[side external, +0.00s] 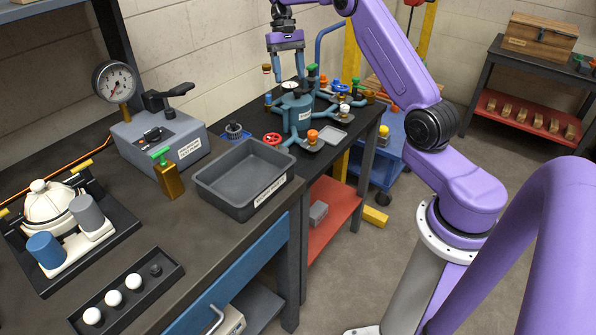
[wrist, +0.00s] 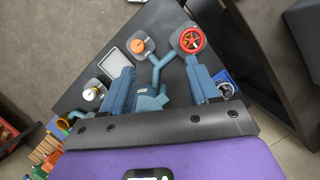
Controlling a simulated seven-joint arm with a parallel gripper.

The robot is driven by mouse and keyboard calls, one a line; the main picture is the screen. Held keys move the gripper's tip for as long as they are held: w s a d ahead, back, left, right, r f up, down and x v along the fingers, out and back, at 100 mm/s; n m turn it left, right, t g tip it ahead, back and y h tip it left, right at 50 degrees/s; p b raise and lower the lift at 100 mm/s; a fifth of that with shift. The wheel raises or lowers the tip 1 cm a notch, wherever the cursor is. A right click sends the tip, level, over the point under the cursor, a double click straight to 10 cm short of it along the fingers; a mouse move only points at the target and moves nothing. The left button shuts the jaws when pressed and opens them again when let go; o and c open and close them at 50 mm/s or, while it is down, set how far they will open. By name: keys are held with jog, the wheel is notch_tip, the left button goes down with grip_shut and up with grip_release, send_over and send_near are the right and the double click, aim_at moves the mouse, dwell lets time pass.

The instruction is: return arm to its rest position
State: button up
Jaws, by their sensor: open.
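My gripper (side external: 286,74) hangs fingers-down from the purple arm, above the back of the dark workbench in the side external view. It is above the teal valve manifold (side external: 297,112) and apart from it there. In the wrist view my gripper (wrist: 161,78) has its two blue fingers well apart, with nothing held between them. Part of the manifold (wrist: 150,103) shows below and between the fingers. A red handwheel (wrist: 192,40) and an orange knob (wrist: 137,46) lie beyond the fingertips.
A grey bin (side external: 242,178) stands on the bench front. A gauge box (side external: 162,140), a brass block (side external: 168,180), a white device with blue and grey cylinders (side external: 52,205), and a tray of white knobs (side external: 125,293) stand left.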

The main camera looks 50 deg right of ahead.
jog(key=s+a+r+n+t+h, duration=0.1)
jog(key=s+a+r+n, duration=0.1)
jog(key=s+a+n, duration=0.65)
jog(key=s+a+r+n+t+h, duration=0.15)
jog(key=s+a, duration=0.35)
jog(key=a, duration=0.9)
jog(key=s+f+n+t, duration=0.1)
jog(key=s+f+n, duration=0.2)
jog(key=s, duration=2.1)
jog(key=n, duration=0.5)
jog(key=shift+a+f+n+y, duration=0.15)
jog(key=shift+a+n+y, duration=0.2)
jog(key=shift+a+n, duration=0.05)
